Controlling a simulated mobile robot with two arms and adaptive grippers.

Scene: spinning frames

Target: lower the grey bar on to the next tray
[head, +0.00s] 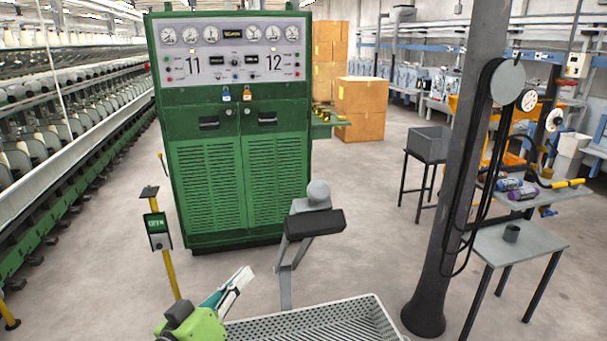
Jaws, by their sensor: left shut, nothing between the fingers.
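A pale grey perforated tray (345,308) lies at the bottom centre, its near part cut off by the picture edge. Behind it stands a thin grey upright (286,285) with a dark block (315,224) and a grey ball (318,193) at its top. I cannot tell which part, if any, is the grey bar. My left gripper (243,274), on a green and dark wrist, is at the tray's far left corner. Its pale fingers are shut and empty, pointing up and right. My right gripper does not show.
A green cabinet (240,185) with dials stands behind. A yellow post (166,265) with a sign is at left. A grey column (455,170) with black cables and a small table (515,250) with a dark cup stand at right. Floor between is clear.

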